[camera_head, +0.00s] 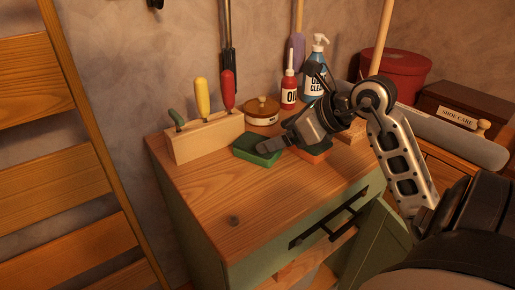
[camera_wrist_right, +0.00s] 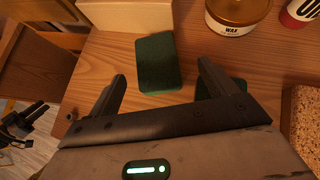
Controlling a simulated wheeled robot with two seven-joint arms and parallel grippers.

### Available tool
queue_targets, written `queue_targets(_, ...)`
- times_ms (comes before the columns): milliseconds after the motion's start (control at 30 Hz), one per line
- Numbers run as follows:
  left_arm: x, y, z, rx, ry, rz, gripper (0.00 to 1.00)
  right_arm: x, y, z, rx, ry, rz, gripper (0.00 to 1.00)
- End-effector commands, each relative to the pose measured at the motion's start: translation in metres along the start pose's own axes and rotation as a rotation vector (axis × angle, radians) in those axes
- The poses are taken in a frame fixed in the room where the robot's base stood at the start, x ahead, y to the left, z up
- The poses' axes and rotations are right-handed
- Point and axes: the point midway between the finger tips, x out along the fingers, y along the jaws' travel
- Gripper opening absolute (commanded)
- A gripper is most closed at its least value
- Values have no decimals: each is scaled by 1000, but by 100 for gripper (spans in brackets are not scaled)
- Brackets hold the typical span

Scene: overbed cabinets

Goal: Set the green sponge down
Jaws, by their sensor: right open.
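The green sponge (camera_head: 250,155) lies on the wooden cabinet top (camera_head: 225,192), just in front of the tool block. My right gripper (camera_head: 268,146) reaches in from the right; a finger overlaps the sponge's edge in the head view. In the right wrist view the dark green sponge (camera_wrist_right: 158,62) shows ahead of and between the spread fingers of the gripper (camera_wrist_right: 161,72), with a gap on each side. The right gripper is open and holds nothing. My left gripper is not visible in the head view.
A wooden block (camera_head: 205,138) with several handled tools stands behind the sponge. A wax tin (camera_head: 262,111), a red oil bottle (camera_head: 289,88) and a blue cleaner bottle (camera_head: 315,75) stand behind. The front left top is clear.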

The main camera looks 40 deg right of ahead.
Motion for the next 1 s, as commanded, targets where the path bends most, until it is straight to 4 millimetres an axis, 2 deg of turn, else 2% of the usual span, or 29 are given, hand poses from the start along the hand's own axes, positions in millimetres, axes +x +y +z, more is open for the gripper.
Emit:
queue_targets(333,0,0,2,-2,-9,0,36,45,6,-1,2,-2,2,85)
queue_targets(633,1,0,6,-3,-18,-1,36,52,6,-1,1,1,1,85)
queue_targets(667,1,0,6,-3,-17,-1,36,51,6,-1,1,1,1,82)
queue_targets(800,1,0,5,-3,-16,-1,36,51,6,-1,1,1,1,43)
queue_targets(833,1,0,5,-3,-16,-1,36,51,6,-1,1,1,1,37)
queue_targets(967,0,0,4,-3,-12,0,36,51,6,-1,1,1,1,37)
queue_targets(1000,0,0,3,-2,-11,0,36,51,6,-1,1,1,1,34)
